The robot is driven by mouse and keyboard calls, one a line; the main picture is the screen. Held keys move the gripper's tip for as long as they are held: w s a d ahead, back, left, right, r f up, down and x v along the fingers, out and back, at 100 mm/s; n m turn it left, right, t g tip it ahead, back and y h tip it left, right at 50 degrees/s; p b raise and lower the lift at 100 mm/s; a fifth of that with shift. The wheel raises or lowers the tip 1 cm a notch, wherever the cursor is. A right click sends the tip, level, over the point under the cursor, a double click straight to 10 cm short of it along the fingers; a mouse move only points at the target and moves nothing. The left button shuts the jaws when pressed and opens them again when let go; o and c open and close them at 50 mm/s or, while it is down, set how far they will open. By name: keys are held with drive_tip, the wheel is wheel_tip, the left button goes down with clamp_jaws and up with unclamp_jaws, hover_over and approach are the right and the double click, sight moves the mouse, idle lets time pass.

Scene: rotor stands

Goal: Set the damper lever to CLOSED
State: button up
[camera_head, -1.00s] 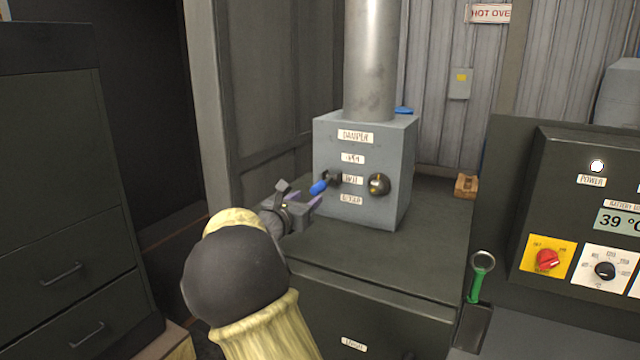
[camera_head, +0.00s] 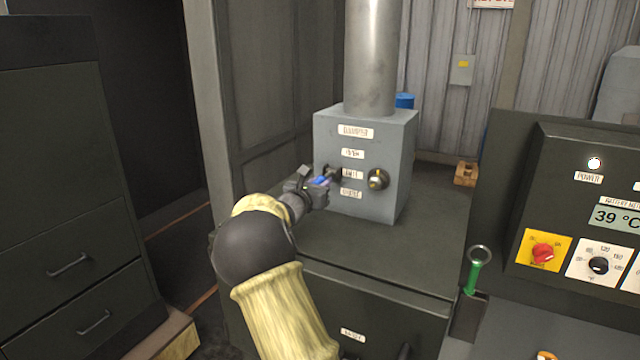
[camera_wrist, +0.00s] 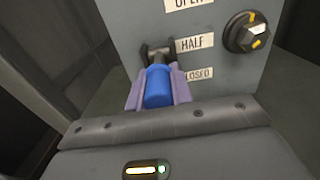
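The damper box (camera_head: 335,205) is a grey block with OPEN, HALF and CLOSED labels down its front. The damper lever has a blue handle (camera_head: 320,181) and points out from the front, level with the HALF label (camera_wrist: 191,44). In the wrist view, the blue handle (camera_wrist: 158,88) lies between the purple fingers of my gripper (camera_wrist: 159,92). The fingers press close on both sides with no clear gap. The CLOSED label (camera_wrist: 198,75) is just below, partly hidden by the right finger. My gripper (camera_head: 316,180) also shows in the head view.
A dark knob (camera_head: 377,180) sticks out right of the lever, close by. A metal pipe (camera_head: 370,60) rises from the box. A control panel (camera_head: 560,200) stands at the right, with a green-handled tool (camera_head: 472,278) beside it. The cabinet top in front of the box is clear.

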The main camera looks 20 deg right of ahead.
clamp_jaws()
drive_tip(key=shift+f+b, duration=0.15)
drive_tip(key=shift+b, duration=0.3)
drive_tip(key=b, duration=0.2)
drive_tip(key=shift+f+t+h+b, duration=0.3)
drive_tip(key=shift+b, duration=0.1)
drive_tip(key=f+t+h+b, duration=0.1)
drive_tip(key=b, duration=0.7)
drive_tip(key=shift+w+f, duration=0.1)
drive_tip(key=shift+d+h+b, duration=0.1)
drive_tip(key=shift+h+b, duration=0.3)
drive_tip(key=shift+b, duration=0.4)
drive_tip(key=o, duration=0.7)
unclamp_jaws()
